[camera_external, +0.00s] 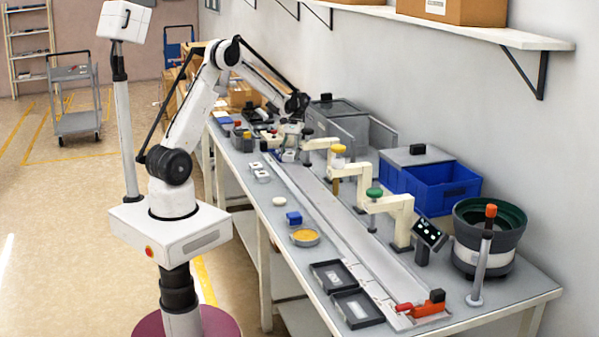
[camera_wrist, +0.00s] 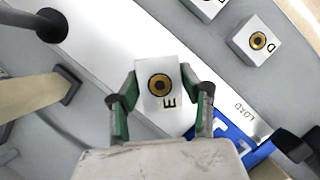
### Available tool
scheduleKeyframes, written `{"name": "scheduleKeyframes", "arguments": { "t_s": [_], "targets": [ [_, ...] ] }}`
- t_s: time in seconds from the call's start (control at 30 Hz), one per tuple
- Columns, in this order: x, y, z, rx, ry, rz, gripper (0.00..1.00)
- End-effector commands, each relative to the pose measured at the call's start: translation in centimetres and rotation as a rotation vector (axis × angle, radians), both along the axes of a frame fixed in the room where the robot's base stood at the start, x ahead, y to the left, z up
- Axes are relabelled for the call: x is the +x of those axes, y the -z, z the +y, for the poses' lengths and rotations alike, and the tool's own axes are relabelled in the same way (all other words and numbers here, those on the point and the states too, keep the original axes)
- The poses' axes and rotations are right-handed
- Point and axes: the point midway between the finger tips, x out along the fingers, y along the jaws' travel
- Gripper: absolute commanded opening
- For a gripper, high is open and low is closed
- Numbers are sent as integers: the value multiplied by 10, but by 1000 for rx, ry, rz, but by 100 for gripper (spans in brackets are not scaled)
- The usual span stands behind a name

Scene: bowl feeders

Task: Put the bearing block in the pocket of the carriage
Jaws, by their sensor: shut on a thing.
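A pale bearing block (camera_wrist: 158,80), with a brass-coloured ring around a dark centre and the letter E, is between the two fingers of my gripper (camera_wrist: 160,100) in the wrist view. The fingers are shut on its sides. In the external view my gripper (camera_external: 290,146) is low over the far part of the long rail; the block is too small to make out there. A blue part with white marks (camera_wrist: 236,143), possibly the carriage, shows just right of the gripper in the wrist view, partly hidden by it. I cannot see its pocket.
Another block marked D (camera_wrist: 257,42) lies at the upper right of the wrist view. The pale rail (camera_external: 345,225) runs along the bench. Cream overhanging arms (camera_external: 395,207) with coloured knobs stand along its right side. A blue bin (camera_external: 430,185) and a bowl feeder (camera_external: 487,240) stand farther right.

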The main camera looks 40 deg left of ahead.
Motion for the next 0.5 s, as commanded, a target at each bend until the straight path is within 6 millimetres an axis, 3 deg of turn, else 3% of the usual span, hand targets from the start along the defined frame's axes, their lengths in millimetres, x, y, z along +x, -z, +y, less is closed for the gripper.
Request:
{"name": "scheduleKeyframes", "arguments": {
  "t_s": [0.2, 0.5],
  "targets": [
    [-9, 12, 22, 1, 228, 1, 0],
    [-12, 15, 30, -2, 323, 0, 0]
  ]
}}
